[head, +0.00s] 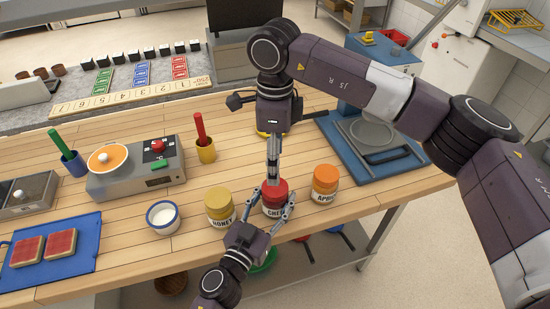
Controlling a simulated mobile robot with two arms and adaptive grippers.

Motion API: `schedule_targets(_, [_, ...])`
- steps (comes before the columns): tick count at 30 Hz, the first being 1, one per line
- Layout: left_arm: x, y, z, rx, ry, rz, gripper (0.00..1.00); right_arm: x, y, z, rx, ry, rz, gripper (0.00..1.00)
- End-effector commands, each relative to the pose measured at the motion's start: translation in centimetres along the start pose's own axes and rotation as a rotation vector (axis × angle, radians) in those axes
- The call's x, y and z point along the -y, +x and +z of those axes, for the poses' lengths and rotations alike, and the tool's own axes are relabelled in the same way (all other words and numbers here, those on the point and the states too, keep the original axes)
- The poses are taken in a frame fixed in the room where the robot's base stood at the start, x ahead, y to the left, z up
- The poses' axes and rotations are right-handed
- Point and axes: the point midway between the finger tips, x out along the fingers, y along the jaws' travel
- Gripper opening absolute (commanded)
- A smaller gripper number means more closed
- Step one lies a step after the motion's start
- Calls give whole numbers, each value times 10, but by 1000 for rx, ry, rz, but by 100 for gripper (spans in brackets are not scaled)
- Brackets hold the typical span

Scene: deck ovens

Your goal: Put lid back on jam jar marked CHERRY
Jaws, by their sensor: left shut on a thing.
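The jar marked CHERRY (275,211) stands upright on the wooden counter, between the HONEY jar (221,207) and the APRICOT jar (325,184). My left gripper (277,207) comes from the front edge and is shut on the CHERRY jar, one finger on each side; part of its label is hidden. A red lid (280,188) shows at the top of this jar. My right gripper (272,180) points down from above, its fingertips at the red lid. Its fingers are seen edge-on, so I cannot tell whether they grip the lid or whether the lid is fully seated.
A white cup with a blue rim (163,217) stands left of HONEY. Behind are a grey scale-like device (135,181), a yellow cup with a red stick (206,152) and a blue tray (350,157). A blue board (52,270) with red-topped slices lies front left.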

Motion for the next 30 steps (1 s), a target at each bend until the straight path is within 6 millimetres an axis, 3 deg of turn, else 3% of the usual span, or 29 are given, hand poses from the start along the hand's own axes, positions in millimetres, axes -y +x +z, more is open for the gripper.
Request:
schedule_targets(5, [0,0,0,0,-1,0,0,0,7,0,-1,1,2,61])
schedule_targets(19, [0,0,0,0,-1,0,0,0,71,0,0,2,2,61])
schedule_targets(30, [0,0,0,0,-1,0,0,0,81,0,-1,2,0,61])
